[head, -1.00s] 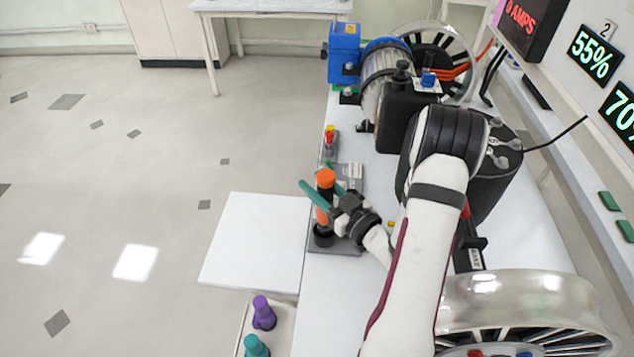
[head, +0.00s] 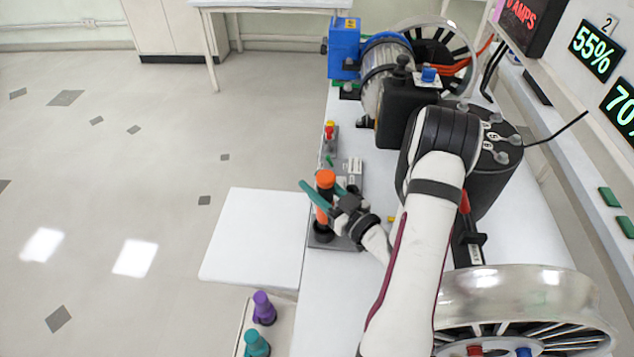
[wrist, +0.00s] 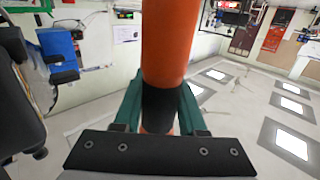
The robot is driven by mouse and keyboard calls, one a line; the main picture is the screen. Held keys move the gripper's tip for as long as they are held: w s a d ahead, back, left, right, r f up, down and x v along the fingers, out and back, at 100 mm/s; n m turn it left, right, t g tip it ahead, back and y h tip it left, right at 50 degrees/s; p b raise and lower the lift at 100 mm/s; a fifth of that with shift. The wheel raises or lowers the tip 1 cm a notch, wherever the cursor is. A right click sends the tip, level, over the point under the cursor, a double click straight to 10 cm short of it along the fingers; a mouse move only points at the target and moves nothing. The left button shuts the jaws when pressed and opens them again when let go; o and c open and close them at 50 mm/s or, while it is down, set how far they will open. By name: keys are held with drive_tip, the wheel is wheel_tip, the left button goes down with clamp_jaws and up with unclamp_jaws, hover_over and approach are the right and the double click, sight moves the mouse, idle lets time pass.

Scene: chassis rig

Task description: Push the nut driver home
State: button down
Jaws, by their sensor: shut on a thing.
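The nut driver (head: 325,179) has an orange handle with a dark band and stands upright in a black round socket (head: 323,232) on a grey base plate (head: 347,243). My gripper (head: 323,196), with teal fingers, is shut around the driver's handle from the right. In the wrist view the orange and black handle (wrist: 170,45) rises between the two teal fingers (wrist: 160,112). The driver's lower end is hidden by the socket and my gripper, so I cannot tell how deep it sits.
A purple peg (head: 263,308) and a teal peg (head: 256,344) stand on a tray at the lower left. A white panel (head: 252,238) lies left of the plate. A motor (head: 385,75) and black housings stand behind. A large wheel (head: 530,300) stands at the lower right.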

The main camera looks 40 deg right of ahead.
drive_tip(key=shift+f, duration=1.15)
idle(0.4)
drive_tip(key=shift+c, duration=2)
unclamp_jaws()
